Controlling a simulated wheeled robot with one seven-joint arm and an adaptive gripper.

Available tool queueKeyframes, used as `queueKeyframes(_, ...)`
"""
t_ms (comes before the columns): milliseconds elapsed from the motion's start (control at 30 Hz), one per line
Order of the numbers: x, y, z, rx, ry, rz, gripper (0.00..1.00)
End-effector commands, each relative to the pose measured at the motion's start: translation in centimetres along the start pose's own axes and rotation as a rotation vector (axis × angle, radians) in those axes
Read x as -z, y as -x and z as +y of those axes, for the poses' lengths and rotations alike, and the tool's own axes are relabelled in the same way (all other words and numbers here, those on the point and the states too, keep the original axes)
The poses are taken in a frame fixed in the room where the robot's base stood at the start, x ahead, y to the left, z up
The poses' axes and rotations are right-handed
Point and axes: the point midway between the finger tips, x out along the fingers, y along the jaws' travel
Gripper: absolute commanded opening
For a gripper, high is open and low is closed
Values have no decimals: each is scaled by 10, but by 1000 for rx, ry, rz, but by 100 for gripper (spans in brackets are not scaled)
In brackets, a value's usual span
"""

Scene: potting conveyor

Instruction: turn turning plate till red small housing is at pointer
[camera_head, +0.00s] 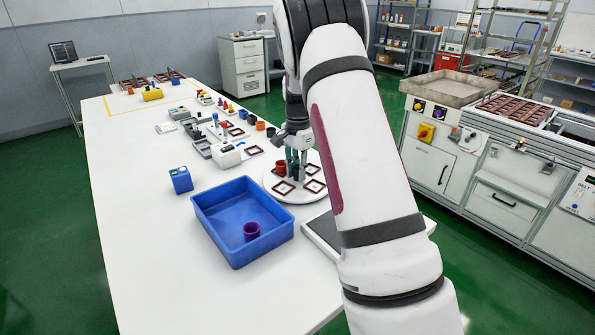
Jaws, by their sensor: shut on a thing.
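The turning plate (298,198) is a white round disc on the table, right of the blue bin. It bears several dark red square frames. The red small housing (280,168) is a red cup at the plate's left rear part, just left of my gripper's fingers. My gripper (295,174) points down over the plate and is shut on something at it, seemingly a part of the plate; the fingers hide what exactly. I cannot make out the pointer.
A blue bin (207,220) holds a purple cup (251,231). A blue box (180,180) stands behind it. Small devices and coloured parts crowd the table behind the plate. The table's left side is clear.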

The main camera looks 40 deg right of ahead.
Motion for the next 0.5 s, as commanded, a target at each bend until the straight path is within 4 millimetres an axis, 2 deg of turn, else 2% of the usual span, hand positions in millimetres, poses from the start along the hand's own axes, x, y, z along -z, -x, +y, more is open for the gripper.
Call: queueKeyframes(500,0,1,-2,6,-256,2,0)
